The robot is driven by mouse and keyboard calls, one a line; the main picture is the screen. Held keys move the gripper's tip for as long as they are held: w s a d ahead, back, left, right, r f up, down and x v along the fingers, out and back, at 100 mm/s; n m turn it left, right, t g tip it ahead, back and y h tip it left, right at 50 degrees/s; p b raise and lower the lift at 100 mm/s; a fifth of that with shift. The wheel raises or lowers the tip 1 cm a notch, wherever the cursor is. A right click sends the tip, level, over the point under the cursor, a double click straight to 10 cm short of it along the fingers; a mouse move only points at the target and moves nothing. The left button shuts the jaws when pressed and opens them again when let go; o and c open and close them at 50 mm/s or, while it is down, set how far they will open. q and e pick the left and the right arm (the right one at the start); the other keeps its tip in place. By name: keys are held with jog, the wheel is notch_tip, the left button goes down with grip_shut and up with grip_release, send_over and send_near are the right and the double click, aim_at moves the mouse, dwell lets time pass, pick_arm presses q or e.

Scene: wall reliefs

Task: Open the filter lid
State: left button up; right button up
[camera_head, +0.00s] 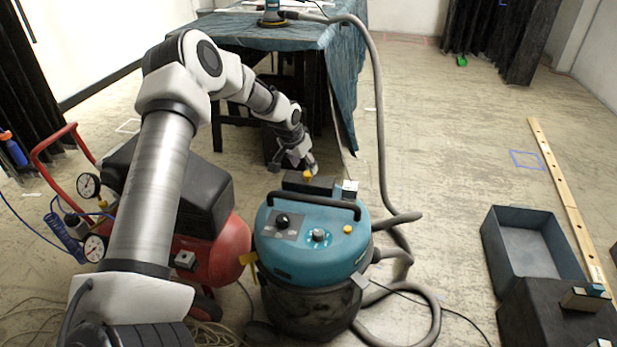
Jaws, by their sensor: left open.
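A teal and black vacuum cleaner (312,255) stands upright on the floor in the middle. A dark flat cover at the back of its top, behind the black carry handle, looks like the filter lid (326,185). A yellow tab (308,176) sits on it. The lid looks down and flat. My left gripper (301,165) is open, at the far side of the vacuum, just behind the lid and the yellow tab. Whether a finger touches the tab or lid I cannot tell. My right gripper does not show.
A grey hose (378,110) rises from the vacuum's right side to a sander (272,12) on the cloth-covered table (345,70). A red air compressor (215,245) stands close on the left. An open dark crate (490,245) lies right. Floor between hose and crate is mostly clear.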

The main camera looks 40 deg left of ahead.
aim_at(308, 172)
pick_arm(q)
jog(key=b+x, duration=0.1)
jog(key=x, duration=0.3)
jog(key=shift+a, duration=0.1)
jog(key=shift+s+r, duration=0.1)
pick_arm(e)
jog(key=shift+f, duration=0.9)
pick_arm(q)
grip_shut()
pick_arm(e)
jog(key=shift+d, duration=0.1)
pick_arm(q)
jog(key=shift+w+a+r, duration=0.1)
jog(key=shift+w+r, duration=0.1)
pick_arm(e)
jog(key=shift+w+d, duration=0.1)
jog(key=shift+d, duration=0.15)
